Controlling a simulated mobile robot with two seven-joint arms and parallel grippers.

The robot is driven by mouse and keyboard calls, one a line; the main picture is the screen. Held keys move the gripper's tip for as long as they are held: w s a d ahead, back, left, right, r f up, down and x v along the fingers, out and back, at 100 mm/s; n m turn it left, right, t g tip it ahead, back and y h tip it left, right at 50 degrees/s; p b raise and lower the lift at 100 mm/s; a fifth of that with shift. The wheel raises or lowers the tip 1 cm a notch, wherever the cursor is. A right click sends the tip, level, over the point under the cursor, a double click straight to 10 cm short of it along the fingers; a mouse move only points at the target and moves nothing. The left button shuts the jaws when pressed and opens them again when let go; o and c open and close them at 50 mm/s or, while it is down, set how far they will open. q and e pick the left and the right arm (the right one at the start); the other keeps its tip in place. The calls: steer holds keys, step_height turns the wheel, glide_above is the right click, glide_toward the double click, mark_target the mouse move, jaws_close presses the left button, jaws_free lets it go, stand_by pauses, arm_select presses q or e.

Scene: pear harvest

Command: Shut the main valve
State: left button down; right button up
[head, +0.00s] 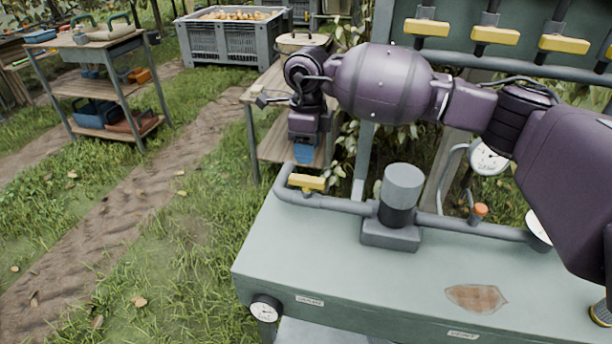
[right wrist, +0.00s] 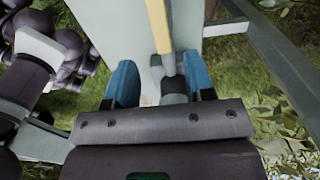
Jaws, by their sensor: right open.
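A yellow valve handle (head: 307,182) sits on the left end of the grey pipe that runs over the green bench; I take it to be the main valve. In the right wrist view, a yellow lever (right wrist: 158,28) runs lengthwise away from the gap between the fingers, with a grey pipe fitting (right wrist: 172,85) below it. My right gripper (head: 304,153) points down just above the yellow handle in the head view. Its blue fingers (right wrist: 152,85) are apart, one on each side of the fitting, with nothing clearly gripped. I cannot tell whether they touch it. My left gripper is not in view.
A grey cylinder unit (head: 402,190) and an orange knob (head: 480,210) stand along the pipe to the right. Several other yellow handles (head: 495,35) hang on the back panel. A gauge (head: 489,158) is beside my right arm. Grass lies open to the left.

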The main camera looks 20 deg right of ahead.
mark_target(307, 178)
step_height(307, 178, down, 8)
steer(key=shift+f+b, duration=0.15)
steer(key=shift+b, duration=0.5)
jaws_close()
